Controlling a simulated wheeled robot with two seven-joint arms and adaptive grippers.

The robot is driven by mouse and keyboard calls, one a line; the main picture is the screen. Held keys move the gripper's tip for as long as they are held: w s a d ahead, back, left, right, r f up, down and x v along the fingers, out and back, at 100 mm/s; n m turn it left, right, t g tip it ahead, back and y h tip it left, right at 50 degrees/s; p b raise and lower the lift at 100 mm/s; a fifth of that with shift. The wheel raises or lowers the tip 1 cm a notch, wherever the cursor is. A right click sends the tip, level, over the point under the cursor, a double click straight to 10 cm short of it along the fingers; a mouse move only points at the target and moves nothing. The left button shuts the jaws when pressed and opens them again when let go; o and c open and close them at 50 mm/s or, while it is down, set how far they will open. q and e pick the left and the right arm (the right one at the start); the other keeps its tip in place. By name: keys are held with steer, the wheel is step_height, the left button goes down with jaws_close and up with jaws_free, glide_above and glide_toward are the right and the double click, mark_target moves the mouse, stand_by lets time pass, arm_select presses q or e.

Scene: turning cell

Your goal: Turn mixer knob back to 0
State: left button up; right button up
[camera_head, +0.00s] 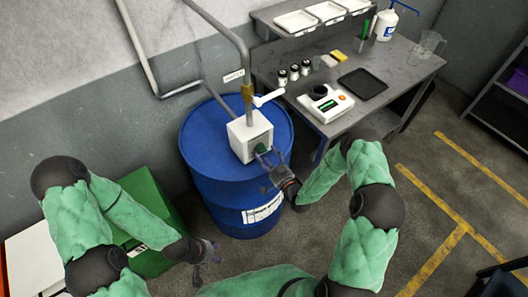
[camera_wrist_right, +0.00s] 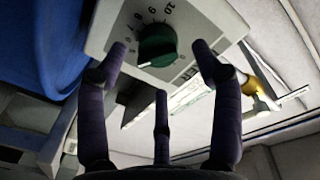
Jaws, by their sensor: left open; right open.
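The mixer knob is a round green knob (camera_wrist_right: 157,43) on the pale face of the white mixer box (camera_head: 241,136), which sits on the blue drum (camera_head: 215,165). Printed numerals surround it, with 10, 9 and 8 readable. A pale mark shows on the knob's lower edge in the right wrist view; I cannot tell its exact setting. My right gripper (camera_head: 268,171) is open in front of the knob; its fingers (camera_wrist_right: 160,62) are spread around and below the knob, and contact is not visible. My left gripper (camera_head: 209,257) is open and empty, low, away from the drum.
A pipe with a brass valve and white lever (camera_head: 268,97) rises from the mixer. A grey bench (camera_head: 391,100) with a scale (camera_head: 325,106), a black tray (camera_head: 362,83) and small jars stands to the right. A green box (camera_head: 150,208) stands left of the drum.

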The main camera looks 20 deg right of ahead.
mark_target(261, 150)
steer(key=shift+x, duration=1.35)
steer(key=shift+c, duration=0.2)
steer(key=c, duration=1)
steer(key=shift+c, duration=0.5)
